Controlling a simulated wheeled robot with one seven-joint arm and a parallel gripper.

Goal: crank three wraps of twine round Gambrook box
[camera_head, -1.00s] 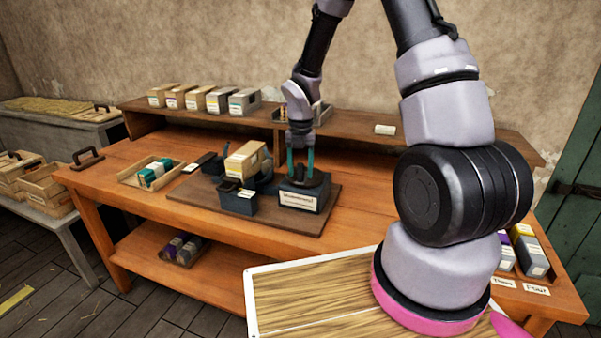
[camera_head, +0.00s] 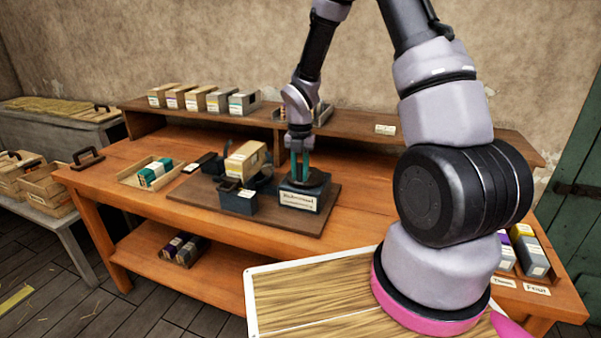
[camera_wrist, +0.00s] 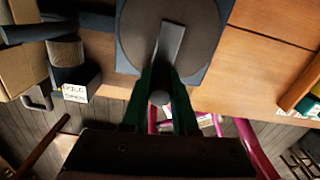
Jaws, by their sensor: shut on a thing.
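The handwheel unit (camera_head: 304,195) is a dark block with a white label on the board, with a round disc (camera_wrist: 205,22) and a grey crank bar (camera_wrist: 170,42) on top. My gripper (camera_head: 300,172) stands over it, pointing down. In the wrist view my green fingers (camera_wrist: 160,100) are shut on the round crank knob (camera_wrist: 159,97) at the bar's near end. A tan box (camera_head: 245,160), probably the Gambrook box, sits tilted in the dark holder left of the unit. It also shows at the wrist view's left edge (camera_wrist: 22,58). I cannot tell how many wraps it carries.
A twine spool (camera_wrist: 66,52) on a labelled dark block (camera_head: 238,200) stands beside the box. A tray with teal-marked boxes (camera_head: 140,178) lies to the left. Several boxes (camera_head: 203,98) line the back shelf.

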